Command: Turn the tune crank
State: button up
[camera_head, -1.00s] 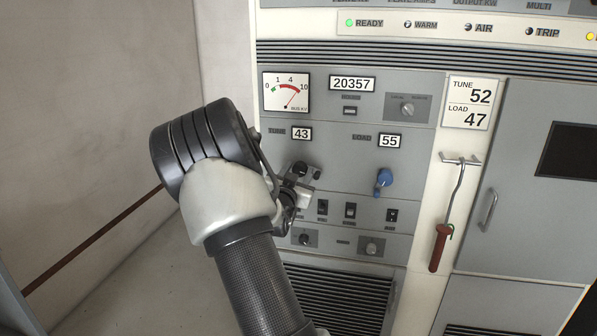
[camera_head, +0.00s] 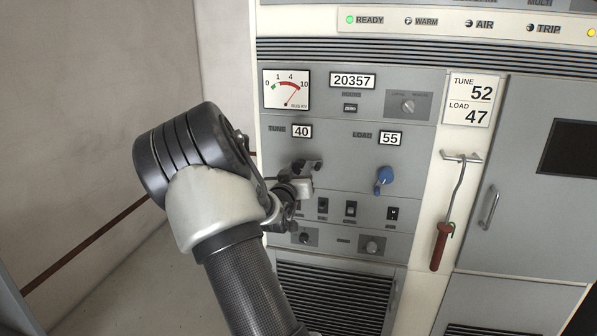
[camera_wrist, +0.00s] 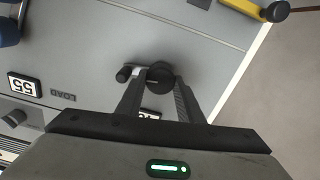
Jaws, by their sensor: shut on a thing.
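The black tune crank (camera_head: 303,166) is on the grey panel below the TUNE counter (camera_head: 302,131), which reads 40. In the wrist view the crank's round black hub (camera_wrist: 160,78) lies between my fingers, with its small knob (camera_wrist: 123,75) out to the left. My gripper (camera_wrist: 158,84) is shut on the crank; in the head view my gripper (camera_head: 297,186) is partly hidden by my wrist. A white card (camera_head: 469,101) reads TUNE 52 and LOAD 47.
The blue load crank (camera_head: 384,180) is to the right, under the LOAD counter (camera_head: 390,139) reading 55. Small switches (camera_head: 350,209) lie just below. A hooked rod with a red grip (camera_head: 439,246) hangs farther right. A wall stands at left.

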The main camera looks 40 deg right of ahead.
jog(key=o, duration=0.8)
jog(key=shift+c, duration=0.2)
jog(key=v, duration=1.7)
jog(key=shift+a, duration=0.25)
jog(key=shift+s, duration=0.1)
